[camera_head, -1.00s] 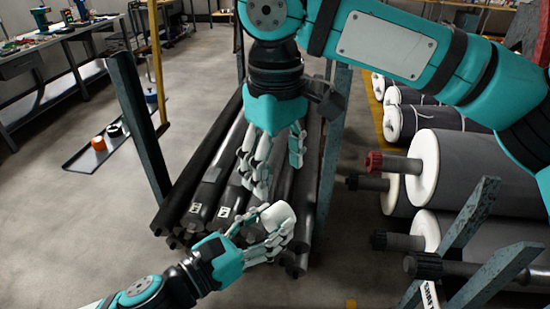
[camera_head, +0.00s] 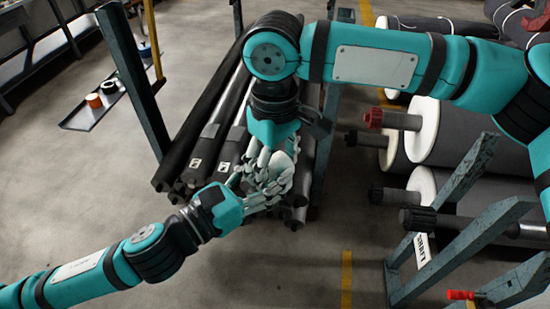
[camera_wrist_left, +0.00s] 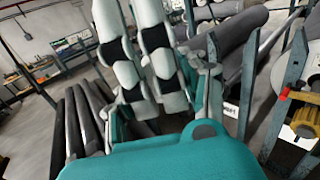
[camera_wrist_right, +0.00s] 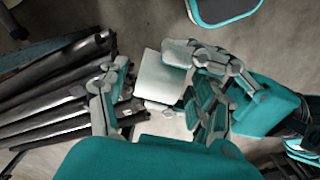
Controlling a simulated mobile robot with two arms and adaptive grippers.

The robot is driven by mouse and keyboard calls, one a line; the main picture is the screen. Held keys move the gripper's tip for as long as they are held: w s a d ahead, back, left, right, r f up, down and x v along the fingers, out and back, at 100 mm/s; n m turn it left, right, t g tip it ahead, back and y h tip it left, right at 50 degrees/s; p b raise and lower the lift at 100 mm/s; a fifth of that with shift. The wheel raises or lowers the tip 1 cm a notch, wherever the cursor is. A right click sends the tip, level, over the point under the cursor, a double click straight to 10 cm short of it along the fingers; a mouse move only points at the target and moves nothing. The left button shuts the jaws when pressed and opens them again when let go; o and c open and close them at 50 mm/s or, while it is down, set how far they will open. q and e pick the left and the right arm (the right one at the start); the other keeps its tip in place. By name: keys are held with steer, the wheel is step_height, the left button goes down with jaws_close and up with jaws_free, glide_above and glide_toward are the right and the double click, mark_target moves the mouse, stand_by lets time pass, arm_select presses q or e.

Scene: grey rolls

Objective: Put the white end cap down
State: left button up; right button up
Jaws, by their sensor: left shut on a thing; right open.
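The white end cap (camera_head: 280,172) is in my left gripper (camera_head: 264,192), in front of the ends of the dark bars; fingers hide part of it. My left gripper is shut on it. In the right wrist view the cap (camera_wrist_right: 163,78) shows as a pale block, with the left gripper's fingers at its right side. My right gripper (camera_head: 270,160) is open and points down right over the cap and the left hand. In that view its fingers (camera_wrist_right: 155,110) stand apart on either side of the cap; contact is unclear. The left wrist view shows left fingers (camera_wrist_left: 140,60), but not the cap.
Dark bars (camera_head: 215,135) lie stacked between upright posts (camera_head: 133,85). Large grey rolls (camera_head: 470,150) with white end discs are on a rack at the right. A tray (camera_head: 90,115) with small rolls lies on the floor at the left. The front floor is clear.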

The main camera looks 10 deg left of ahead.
steer(key=c, duration=1.3)
jaws_close()
arm_select(q)
steer(key=o, duration=1)
